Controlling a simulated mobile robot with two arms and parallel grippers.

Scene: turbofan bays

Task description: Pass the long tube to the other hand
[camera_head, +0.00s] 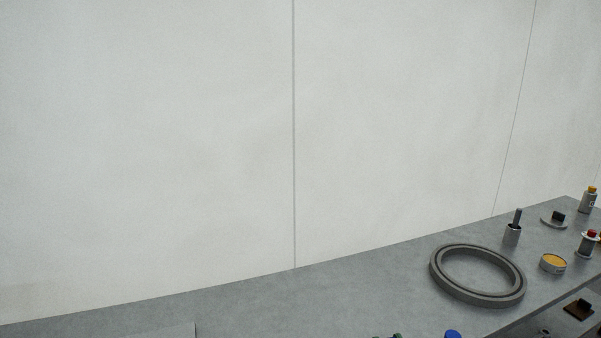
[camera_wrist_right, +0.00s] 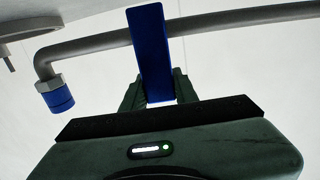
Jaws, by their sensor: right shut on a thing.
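The long tube (camera_wrist_right: 230,20) is a grey pipe crossing the upper part of the right wrist view. It bends down at the left and ends in a grey fitting with a blue cap (camera_wrist_right: 59,100); its right end is out of frame. A flat blue piece (camera_wrist_right: 152,45) crosses the tube and runs down between the dark green fingers of my right gripper (camera_wrist_right: 160,92). My right gripper is shut on the tube at this blue piece.
A grey worktop (camera_head: 330,290) runs along a pale panelled wall. A grey ring (camera_head: 432,272), a yellow-topped tin (camera_head: 552,264), a small cup with a rod (camera_head: 513,232) and bottles stand at its right. A blue-topped item (camera_head: 453,334) is cut off at the bottom edge.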

